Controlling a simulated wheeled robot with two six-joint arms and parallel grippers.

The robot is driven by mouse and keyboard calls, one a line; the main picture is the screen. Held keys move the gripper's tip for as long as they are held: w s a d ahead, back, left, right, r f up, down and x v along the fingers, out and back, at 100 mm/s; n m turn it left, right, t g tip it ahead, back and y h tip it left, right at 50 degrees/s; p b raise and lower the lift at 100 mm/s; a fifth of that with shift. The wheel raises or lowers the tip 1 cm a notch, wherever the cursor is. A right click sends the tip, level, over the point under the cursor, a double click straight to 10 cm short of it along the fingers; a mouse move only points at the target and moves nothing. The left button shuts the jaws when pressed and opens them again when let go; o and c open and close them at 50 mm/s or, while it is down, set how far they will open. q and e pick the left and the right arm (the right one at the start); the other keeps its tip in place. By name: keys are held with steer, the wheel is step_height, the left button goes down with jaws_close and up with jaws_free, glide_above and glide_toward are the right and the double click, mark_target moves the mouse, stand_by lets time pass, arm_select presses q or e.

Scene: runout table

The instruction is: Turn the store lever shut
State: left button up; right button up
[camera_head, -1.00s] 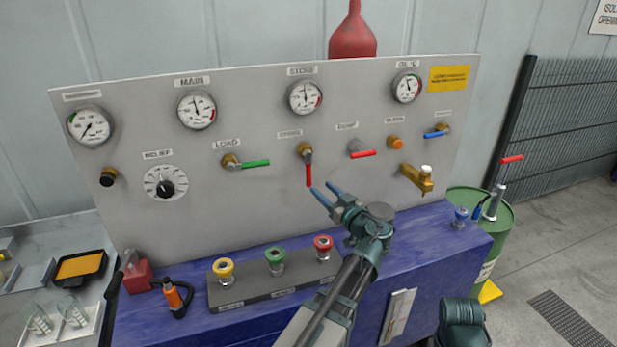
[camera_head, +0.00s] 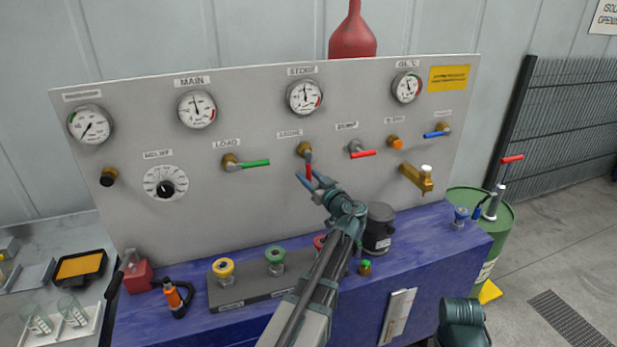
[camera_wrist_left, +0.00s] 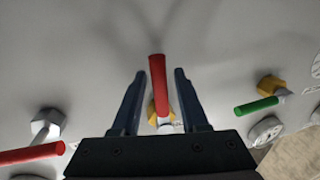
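The store lever (camera_head: 308,168) is a red handle on a brass valve (camera_head: 304,149) below the STORE label on the grey panel. It hangs straight down. My left gripper (camera_head: 307,179) is at the lever's lower part. In the left wrist view, the red lever (camera_wrist_left: 158,85) stands between the two blue fingers of my open left gripper (camera_wrist_left: 159,80), with gaps on both sides. Its brass valve is partly hidden behind the gripper body there.
The load valve's green lever (camera_head: 255,163) lies to the left and the dump valve's red lever (camera_head: 362,154) to the right. Below, my left arm partly hides the red button (camera_head: 319,241). A dark canister (camera_head: 378,230) stands on the blue bench (camera_head: 425,238).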

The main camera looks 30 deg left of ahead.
arm_select(q)
jaws_close()
stand_by(1.2)
